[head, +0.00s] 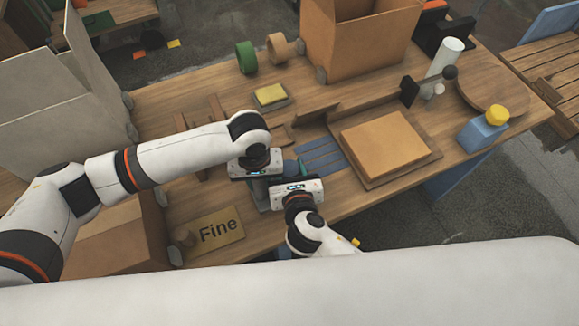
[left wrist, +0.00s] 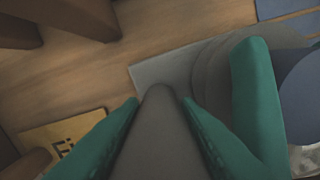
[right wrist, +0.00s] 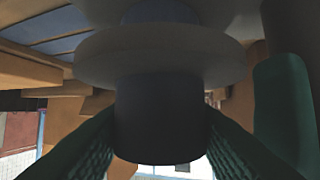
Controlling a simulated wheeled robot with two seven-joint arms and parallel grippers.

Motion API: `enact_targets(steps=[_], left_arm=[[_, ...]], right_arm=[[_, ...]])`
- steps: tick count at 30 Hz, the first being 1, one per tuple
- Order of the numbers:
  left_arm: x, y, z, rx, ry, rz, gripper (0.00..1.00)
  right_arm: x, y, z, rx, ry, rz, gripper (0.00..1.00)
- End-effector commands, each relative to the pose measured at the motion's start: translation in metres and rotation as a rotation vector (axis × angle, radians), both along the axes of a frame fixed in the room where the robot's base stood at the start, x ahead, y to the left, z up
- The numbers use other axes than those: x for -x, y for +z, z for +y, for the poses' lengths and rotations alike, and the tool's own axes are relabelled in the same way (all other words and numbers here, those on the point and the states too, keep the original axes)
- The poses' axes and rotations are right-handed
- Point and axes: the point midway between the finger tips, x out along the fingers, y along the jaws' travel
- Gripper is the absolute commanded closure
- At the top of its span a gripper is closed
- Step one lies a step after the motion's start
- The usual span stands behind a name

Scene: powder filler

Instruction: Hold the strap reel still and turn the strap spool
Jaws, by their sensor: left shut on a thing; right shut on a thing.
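The strap reel stands near the table's front edge, mostly hidden by my grippers in the head view. In the left wrist view its grey post (left wrist: 160,135) rises from a flat grey base plate (left wrist: 150,70). My left gripper (head: 262,180) comes down from above and is shut on the post, one teal finger on each side. The strap spool shows in the right wrist view as a pale round flange (right wrist: 110,58) with a dark cylindrical hub (right wrist: 160,120). My right gripper (head: 281,190) is beside the left one and is shut on that hub. Blue strap (head: 321,156) lies behind the reel.
A "Fine" plaque (head: 216,230) lies left of the reel. A tray with a brown parcel (head: 385,143) is to the right. My two grippers are very close together.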

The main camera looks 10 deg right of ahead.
Motion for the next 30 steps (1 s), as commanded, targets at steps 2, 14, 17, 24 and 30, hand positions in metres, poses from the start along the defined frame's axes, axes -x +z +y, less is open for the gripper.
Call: enact_targets(steps=[2, 14, 17, 24, 30], left_arm=[[0.000, 0.001, -0.001, 0.003, 0.000, 0.000, 1.00], [0.000, 0.001, 0.000, 0.002, 0.000, -0.001, 1.00], [0.000, 0.001, 0.000, 0.002, 0.000, -0.001, 1.00], [0.000, 0.001, 0.000, 0.001, 0.000, -0.001, 1.00], [0.000, 0.001, 0.000, 0.001, 0.000, -0.001, 1.00]], right_arm=[[0.000, -0.001, -0.001, 0.001, -0.001, 0.002, 0.81], [0.001, 0.000, 0.000, 0.000, 0.001, 0.001, 0.49], [0.007, 0.002, -0.001, 0.000, 0.001, 0.002, 0.49], [0.048, 0.019, -0.004, -0.002, 0.002, 0.003, 0.49], [0.085, 0.034, -0.007, 0.000, 0.001, 0.004, 0.49]])
